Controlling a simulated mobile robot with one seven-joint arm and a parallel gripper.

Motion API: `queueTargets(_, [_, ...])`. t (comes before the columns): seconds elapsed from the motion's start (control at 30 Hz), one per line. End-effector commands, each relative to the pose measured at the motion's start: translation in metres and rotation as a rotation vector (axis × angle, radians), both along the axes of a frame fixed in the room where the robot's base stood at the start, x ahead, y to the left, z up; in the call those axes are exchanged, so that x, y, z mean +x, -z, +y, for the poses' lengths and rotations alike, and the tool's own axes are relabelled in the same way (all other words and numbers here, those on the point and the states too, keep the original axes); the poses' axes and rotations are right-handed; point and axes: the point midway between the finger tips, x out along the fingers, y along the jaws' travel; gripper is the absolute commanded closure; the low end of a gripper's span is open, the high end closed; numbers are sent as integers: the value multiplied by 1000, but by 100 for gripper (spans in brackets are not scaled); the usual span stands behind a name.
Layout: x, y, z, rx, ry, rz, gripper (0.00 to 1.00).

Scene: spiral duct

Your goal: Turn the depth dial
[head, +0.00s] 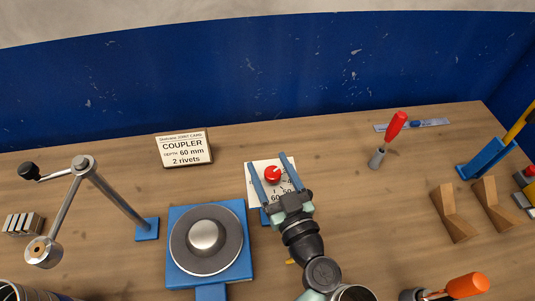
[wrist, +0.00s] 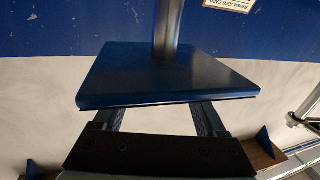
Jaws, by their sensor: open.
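The depth dial is a white plate (head: 258,194) with printed numbers, of which 60 and 50 can be read, and a red knob (head: 273,174) in its middle. My gripper (head: 268,160) is open in the head view, one finger on each side of the red knob. I cannot tell whether either finger touches it. In the wrist view a blue plate (wrist: 165,75) with a grey post behind it hides my fingertips. The knob does not show there. A card (head: 184,149) reads COUPLER, depth 60 mm, 2 rivets; it shows upside down in the wrist view (wrist: 230,4).
A blue stand with a round grey disc (head: 180,240) is left of my gripper. A crank arm (head: 120,200) stands farther left. A red-handled tool (head: 394,130), wooden blocks (head: 455,215) and an orange-handled tool (head: 467,286) are right. A blue wall (head: 270,75) closes the back.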

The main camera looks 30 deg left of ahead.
Motion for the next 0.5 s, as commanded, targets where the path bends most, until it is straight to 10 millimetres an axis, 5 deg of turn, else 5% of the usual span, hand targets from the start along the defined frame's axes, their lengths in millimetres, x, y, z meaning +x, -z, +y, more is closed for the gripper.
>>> queueTargets(0.5, [12, 1, 12, 1, 1, 1, 28])
